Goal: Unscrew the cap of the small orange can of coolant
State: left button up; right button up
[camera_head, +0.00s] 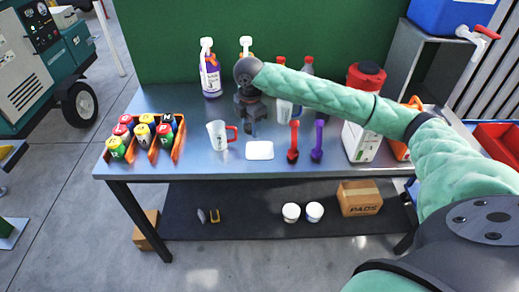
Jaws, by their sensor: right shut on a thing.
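An orange can (401,150) stands at the right of the bench, largely hidden behind my right arm. Its orange upper part (415,102) shows above the sleeve, but I cannot make out its cap. My right gripper (250,129) points down over the middle-left of the bench, well to the left of that can. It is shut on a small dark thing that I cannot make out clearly. My left gripper is not in view.
Orange racks of bottles (179,150) stand at left, a spray bottle (210,76) behind.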

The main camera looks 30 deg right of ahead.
jog(key=d+n, duration=0.2)
jog(key=n, duration=0.2)
jog(key=n+p, duration=0.2)
jog(key=p, duration=0.1)
send_over(260, 150)
notch_tip(260, 150, down, 5)
jog(key=shift+a, duration=0.1)
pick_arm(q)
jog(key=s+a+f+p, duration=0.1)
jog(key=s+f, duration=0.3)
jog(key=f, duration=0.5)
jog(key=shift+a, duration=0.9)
pick_arm(e)
jog(key=shift+f, duration=2.2)
jog(key=o, duration=1.1)
jog(key=shift+f, duration=0.1)
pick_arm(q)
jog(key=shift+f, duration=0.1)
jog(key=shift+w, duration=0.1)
